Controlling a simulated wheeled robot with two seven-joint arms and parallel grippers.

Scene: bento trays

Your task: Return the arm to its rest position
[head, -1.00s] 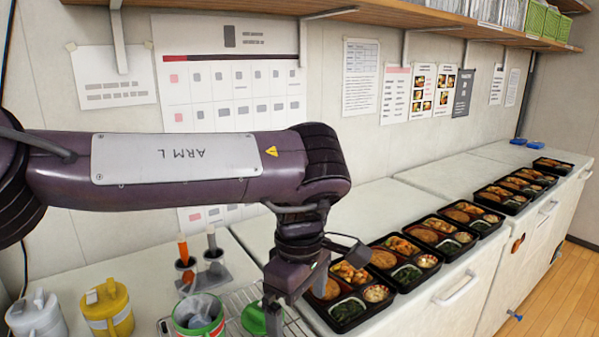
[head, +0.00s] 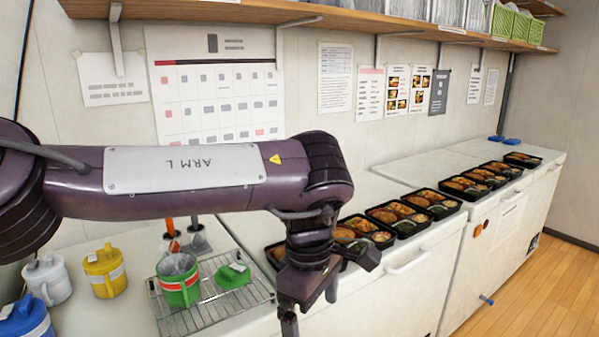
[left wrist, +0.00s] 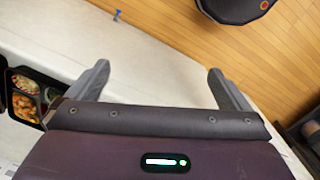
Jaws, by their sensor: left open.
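My left arm (head: 180,185) stretches across the head view from the left, with its forearm level and its wrist bent down. My left gripper (head: 309,308) hangs near the counter's front edge, in front of the nearest bento tray, which it partly hides. The left wrist view shows its two grey fingers (left wrist: 158,75) spread wide with nothing between them. Below them are a white surface and wooden floor. A filled bento tray (left wrist: 32,75) shows at the left edge of that view, apart from the fingers. My right gripper is in neither view.
Several filled black bento trays (head: 397,214) line the white counter to the right. A wire rack (head: 162,309) holds a green container (head: 179,280) and a green lid (head: 233,275). Yellow (head: 104,271), white (head: 47,279) and blue jugs stand at left. Open floor (head: 545,290) lies at right.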

